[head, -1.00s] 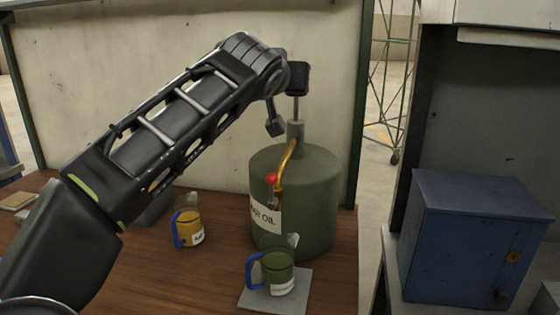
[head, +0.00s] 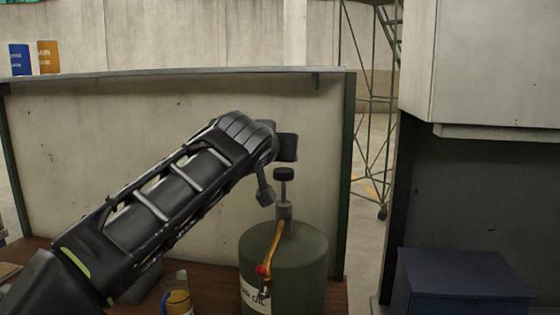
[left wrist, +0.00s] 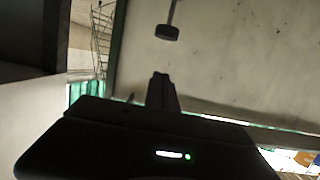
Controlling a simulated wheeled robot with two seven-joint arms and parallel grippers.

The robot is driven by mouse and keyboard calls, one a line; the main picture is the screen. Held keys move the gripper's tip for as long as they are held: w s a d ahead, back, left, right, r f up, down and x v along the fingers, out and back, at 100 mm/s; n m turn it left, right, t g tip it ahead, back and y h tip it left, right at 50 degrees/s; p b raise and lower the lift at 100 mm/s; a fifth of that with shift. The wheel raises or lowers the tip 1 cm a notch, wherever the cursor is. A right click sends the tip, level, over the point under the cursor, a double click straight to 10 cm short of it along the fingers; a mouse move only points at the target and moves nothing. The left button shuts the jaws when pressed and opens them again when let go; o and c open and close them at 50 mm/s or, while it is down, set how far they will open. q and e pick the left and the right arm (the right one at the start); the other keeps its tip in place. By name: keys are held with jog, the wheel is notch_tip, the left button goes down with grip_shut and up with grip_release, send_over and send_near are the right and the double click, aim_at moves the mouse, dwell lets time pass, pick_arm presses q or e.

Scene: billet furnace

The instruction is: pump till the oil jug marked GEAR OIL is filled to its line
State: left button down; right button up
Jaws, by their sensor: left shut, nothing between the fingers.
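The green oil drum (head: 283,262) stands on the bench, with a partly visible label ending in OIL. Its pump has a black round knob (head: 284,174) on a short upright rod, and a brass spout with a red tip. My left gripper (head: 266,194) is shut and empty, pointing down just left of the knob and apart from it. In the left wrist view, upside down, the knob (left wrist: 167,32) shows beyond the closed fingers (left wrist: 162,92). The jug under the spout is below the head view. My right gripper is not in view.
A jug of amber oil (head: 178,301) is cut off at the bottom edge, left of the drum. A pale panel (head: 180,140) stands behind the bench. A blue cabinet (head: 462,280) is at the right. Blue and orange cans stand behind the panel's top.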

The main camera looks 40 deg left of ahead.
aim_at(283, 172)
pick_arm(q)
jog(key=shift+w+r, duration=0.1)
jog(key=shift+r, duration=0.1)
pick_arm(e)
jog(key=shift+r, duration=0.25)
pick_arm(q)
jog(key=shift+w+a, duration=0.1)
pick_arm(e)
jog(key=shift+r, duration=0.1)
